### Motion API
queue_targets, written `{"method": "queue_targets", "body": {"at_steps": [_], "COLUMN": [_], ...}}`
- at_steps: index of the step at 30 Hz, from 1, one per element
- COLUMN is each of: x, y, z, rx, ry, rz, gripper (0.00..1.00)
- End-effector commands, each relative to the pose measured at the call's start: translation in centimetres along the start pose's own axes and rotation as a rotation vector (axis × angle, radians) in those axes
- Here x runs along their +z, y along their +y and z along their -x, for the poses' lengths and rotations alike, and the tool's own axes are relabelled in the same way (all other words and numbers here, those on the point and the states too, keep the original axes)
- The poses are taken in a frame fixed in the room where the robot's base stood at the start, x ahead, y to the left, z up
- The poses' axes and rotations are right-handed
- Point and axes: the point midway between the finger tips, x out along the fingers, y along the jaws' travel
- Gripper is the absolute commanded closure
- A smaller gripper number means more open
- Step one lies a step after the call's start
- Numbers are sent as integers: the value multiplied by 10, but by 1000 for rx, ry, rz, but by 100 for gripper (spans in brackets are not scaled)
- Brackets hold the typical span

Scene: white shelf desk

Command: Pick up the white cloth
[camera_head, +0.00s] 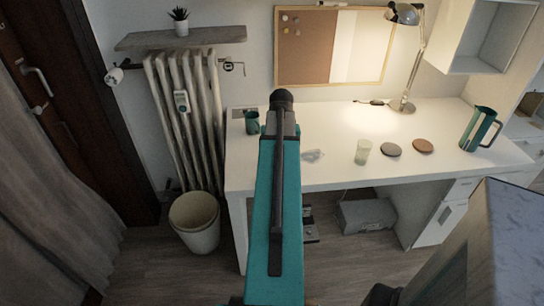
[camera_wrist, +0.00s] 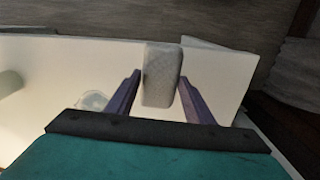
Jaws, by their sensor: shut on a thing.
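The white cloth (camera_wrist: 162,65) shows in the wrist view as a pale grey-white, quilted, folded pad. It stands out between the two purple fingers of my gripper (camera_wrist: 159,84), which is shut on it. The pad reaches past the fingertips, over the white desk surface. I cannot tell whether it still touches the desk. In the head view my arm covers the gripper, and I cannot make out the cloth there.
On the white desk (camera_head: 330,125) are a clear item (camera_head: 313,155), a pale cup (camera_head: 362,151), two coasters (camera_head: 391,150) (camera_head: 423,146), a dark green mug (camera_head: 252,122), a green pitcher (camera_head: 478,128) and a lamp (camera_head: 405,104). A bin (camera_head: 195,222) stands at left.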

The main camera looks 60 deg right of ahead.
Motion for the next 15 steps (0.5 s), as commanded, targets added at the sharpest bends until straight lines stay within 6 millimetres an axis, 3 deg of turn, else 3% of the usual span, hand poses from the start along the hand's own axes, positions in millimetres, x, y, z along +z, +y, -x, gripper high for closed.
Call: {"method": "queue_targets", "body": {"at_steps": [6,15], "x": [29,45], "y": [19,32], "z": [2,5], "rx": [0,0], "ry": [0,0], "rz": [-1,0], "gripper": [74,74]}}
